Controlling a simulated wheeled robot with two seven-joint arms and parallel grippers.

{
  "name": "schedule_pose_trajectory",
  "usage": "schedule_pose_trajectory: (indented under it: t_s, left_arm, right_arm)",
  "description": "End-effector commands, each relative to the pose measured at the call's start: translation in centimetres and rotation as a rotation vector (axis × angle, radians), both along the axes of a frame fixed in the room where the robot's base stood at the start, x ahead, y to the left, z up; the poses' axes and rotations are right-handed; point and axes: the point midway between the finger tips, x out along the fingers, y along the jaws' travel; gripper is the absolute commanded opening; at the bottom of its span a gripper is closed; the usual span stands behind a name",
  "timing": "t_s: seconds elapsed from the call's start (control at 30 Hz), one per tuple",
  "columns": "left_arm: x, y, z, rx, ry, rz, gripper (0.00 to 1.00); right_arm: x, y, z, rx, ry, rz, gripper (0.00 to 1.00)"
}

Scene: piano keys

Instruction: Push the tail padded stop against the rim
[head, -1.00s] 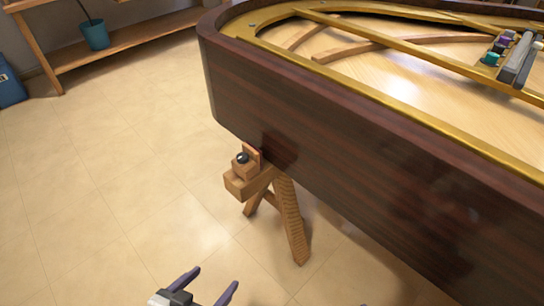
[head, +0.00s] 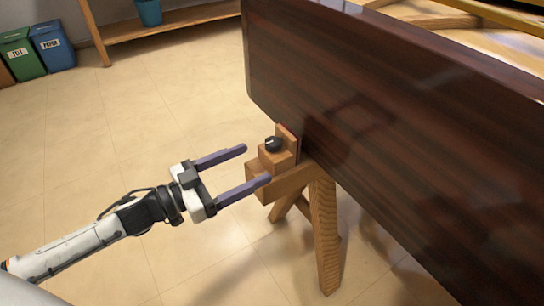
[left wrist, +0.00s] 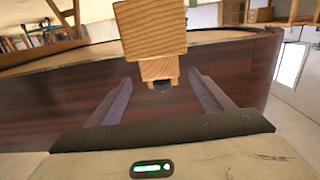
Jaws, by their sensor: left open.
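The padded stop (head: 277,158) is a stepped wooden block with a black knob (head: 273,144) and an upright back plate with a reddish face toward the rim. It sits on the beam of a wooden trestle (head: 326,235), beside the dark brown piano rim (head: 400,120). I cannot tell whether the pad touches the rim. My left gripper (head: 255,165) is open and empty, its purple fingers pointing at the stop, the nearer fingertip overlapping the beam end in view. In the left wrist view the knob (left wrist: 161,86) shows between the open fingers (left wrist: 160,95). My right gripper is out of view.
Felt and paper bins (head: 52,46) stand far left, and a wooden shelf (head: 165,22) with a blue-green pot is at the back. The tiled floor (head: 120,120) left of the trestle is clear. The piano fills the right side.

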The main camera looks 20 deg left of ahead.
Motion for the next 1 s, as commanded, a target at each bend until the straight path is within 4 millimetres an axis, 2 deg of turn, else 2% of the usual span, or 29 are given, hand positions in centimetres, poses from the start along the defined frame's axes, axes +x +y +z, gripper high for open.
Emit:
schedule_pose_trajectory:
  t_s: [0.2,0.4,0.83,1.0]
  left_arm:
    - [3.0,-2.3,-0.1,-0.001,-0.003,0.001,0.73]
    - [4.7,-3.7,-0.1,-0.001,-0.001,0.002,0.73]
    - [5.4,-4.2,0.0,0.000,0.001,0.002,0.73]
    - [5.4,-4.2,0.0,0.000,0.001,0.002,0.46]
  right_arm:
    - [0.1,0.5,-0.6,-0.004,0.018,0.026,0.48]
    - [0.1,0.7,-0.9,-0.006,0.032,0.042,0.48]
    - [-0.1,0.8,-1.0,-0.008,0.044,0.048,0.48]
    - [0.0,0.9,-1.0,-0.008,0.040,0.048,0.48]
